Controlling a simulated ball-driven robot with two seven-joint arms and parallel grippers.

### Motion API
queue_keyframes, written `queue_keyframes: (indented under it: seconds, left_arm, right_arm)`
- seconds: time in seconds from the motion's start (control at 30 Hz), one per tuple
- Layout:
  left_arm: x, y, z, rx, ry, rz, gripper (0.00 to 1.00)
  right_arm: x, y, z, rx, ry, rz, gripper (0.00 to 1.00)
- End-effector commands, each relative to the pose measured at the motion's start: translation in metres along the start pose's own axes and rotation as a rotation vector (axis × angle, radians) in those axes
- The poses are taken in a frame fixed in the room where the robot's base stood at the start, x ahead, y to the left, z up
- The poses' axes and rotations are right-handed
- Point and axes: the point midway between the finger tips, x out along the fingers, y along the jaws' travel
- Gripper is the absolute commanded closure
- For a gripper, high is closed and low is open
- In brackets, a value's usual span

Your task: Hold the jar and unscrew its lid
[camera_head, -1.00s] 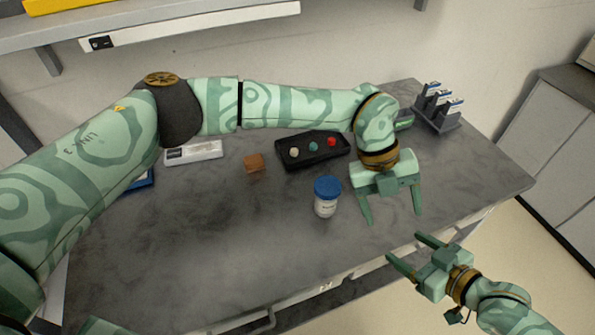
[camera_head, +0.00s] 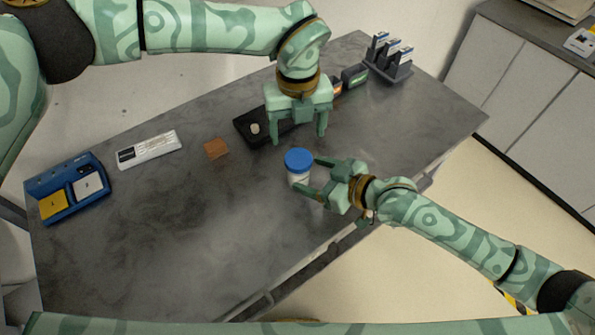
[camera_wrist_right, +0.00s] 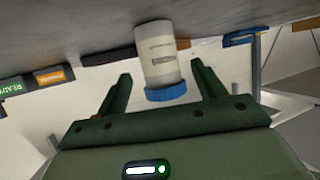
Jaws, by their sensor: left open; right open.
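The jar (camera_head: 296,180) is white with a blue lid (camera_head: 298,159) and stands upright on the table. In the right wrist view the jar (camera_wrist_right: 158,58) appears upside down between the finger tips, with its blue lid (camera_wrist_right: 166,93) toward me. My right gripper (camera_head: 311,175) is open, with its fingers reaching to either side of the jar from the right; I see no grip on it. My left gripper (camera_head: 298,139) is open and empty, above the table just behind the jar, pointing down.
A dark tray (camera_head: 246,131) is partly hidden behind my left gripper. A grey rack (camera_head: 388,68) stands at the back right. The front of the table is clear.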

Motion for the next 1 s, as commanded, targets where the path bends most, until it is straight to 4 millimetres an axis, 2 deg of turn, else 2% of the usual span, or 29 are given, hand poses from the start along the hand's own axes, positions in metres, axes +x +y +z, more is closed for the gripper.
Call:
queue_keyframes:
  seconds: [0.1, 0.3, 0.63, 0.67, 0.8, 0.9, 1.0]
  left_arm:
    - [0.000, 0.000, 0.000, 0.001, 0.000, -0.001, 0.28]
    - [0.000, 0.000, 0.000, 0.001, 0.000, -0.001, 0.28]
    - [0.000, 0.000, 0.000, 0.001, 0.000, -0.001, 0.28]
    - [0.000, 0.000, 0.000, 0.001, 0.000, -0.001, 0.28]
    - [0.000, 0.000, 0.000, 0.001, 0.001, -0.001, 0.28]
    - [0.000, 0.000, 0.000, 0.001, 0.001, -0.001, 0.28]
    - [0.000, 0.000, 0.000, 0.014, 0.001, -0.001, 0.28]
  right_arm:
    - [0.023, 0.000, -0.001, 0.000, 0.000, 0.001, 0.31]
    - [0.044, 0.000, 0.000, 0.000, 0.000, 0.001, 0.31]
    - [0.049, 0.001, 0.000, -0.001, -0.001, 0.001, 0.31]
    - [0.049, 0.001, 0.000, -0.001, -0.001, 0.001, 0.34]
    - [0.049, 0.001, 0.000, -0.001, -0.001, 0.001, 0.73]
    - [0.049, 0.001, 0.000, -0.001, -0.001, 0.001, 0.98]
    - [0.049, 0.001, 0.001, -0.001, -0.001, 0.001, 1.00]
